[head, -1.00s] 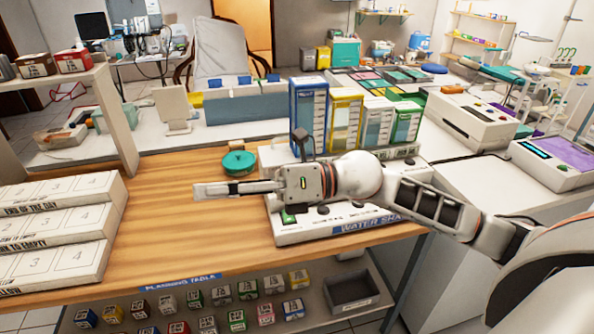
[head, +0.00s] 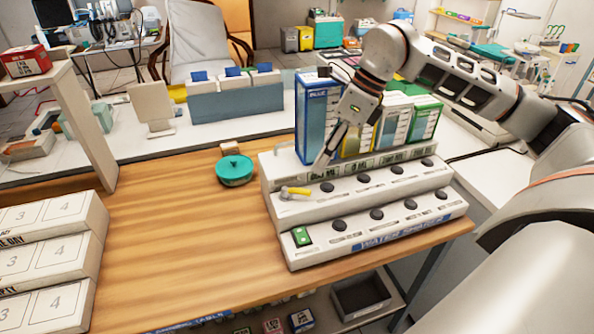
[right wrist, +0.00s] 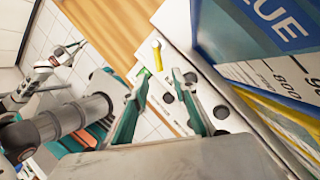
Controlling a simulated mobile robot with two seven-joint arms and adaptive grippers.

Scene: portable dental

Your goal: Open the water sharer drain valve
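The water sharer (head: 335,251) is a white stepped box with black knobs and a blue label on the wooden table. Its yellow valve handle (head: 297,191) sticks out at the left end of the upper step, lying roughly sideways. My right gripper (head: 323,163) points down and left, above and to the right of the handle. In the right wrist view its two fingers are apart and empty, and the yellow handle (right wrist: 157,58) shows beyond the tips, untouched. What looks like my left gripper (right wrist: 68,52) is small at the left there; its finger state is unclear.
White stacked trays (head: 55,262) stand at the left. The table between is clear.

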